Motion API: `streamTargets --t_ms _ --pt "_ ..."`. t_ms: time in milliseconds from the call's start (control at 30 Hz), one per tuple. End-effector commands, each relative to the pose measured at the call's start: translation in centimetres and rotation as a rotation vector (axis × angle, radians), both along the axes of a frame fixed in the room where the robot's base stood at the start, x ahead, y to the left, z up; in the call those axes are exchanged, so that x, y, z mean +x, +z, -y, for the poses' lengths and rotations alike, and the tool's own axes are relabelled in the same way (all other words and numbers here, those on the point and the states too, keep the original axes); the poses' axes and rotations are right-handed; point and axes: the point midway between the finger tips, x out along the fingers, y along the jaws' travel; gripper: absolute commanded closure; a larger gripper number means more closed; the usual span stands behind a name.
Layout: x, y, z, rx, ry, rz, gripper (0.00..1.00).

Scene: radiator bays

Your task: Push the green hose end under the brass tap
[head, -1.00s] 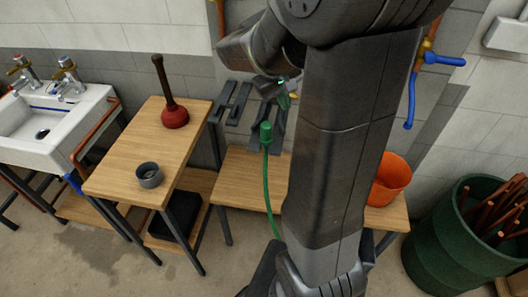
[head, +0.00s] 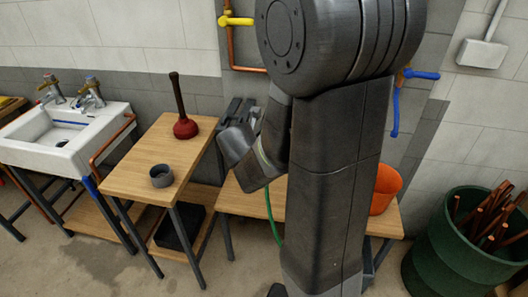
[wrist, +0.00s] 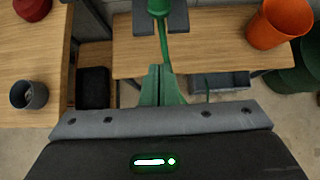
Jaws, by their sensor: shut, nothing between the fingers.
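The green hose end (wrist: 158,7) shows at the top edge of the wrist view, on a dark support, its top cut off. Its green hose (wrist: 164,45) hangs down past my fingers; part of the hose (head: 271,214) also shows in the head view, where my arm hides the hose end. My gripper (wrist: 160,72) is shut and empty, its green fingers pointing towards the hose end with a gap in the picture. A yellow-handled tap (head: 235,20) sits on a copper wall pipe in the head view. I cannot tell whether it is the brass tap.
A wooden bench (head: 146,152) on the left holds a red plunger (head: 185,127) and a grey cup (head: 161,176). An orange bucket (head: 385,188) stands on the lower wooden bench to the right. A blue-handled tap (head: 421,74) is on the right wall.

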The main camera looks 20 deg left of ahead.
Motion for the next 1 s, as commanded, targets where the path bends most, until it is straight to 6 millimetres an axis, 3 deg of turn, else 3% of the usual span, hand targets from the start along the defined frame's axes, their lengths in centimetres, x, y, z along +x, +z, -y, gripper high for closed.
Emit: streamTargets --t_ms 467,700,1000 --pt "6.4 -6.8 -1.3 0.001 -0.008 -0.003 1.0" --pt "9.4 -6.3 -2.2 0.003 -0.007 -0.001 1.0" --pt "10.4 -6.5 -2.4 0.004 -0.007 -0.001 1.0"
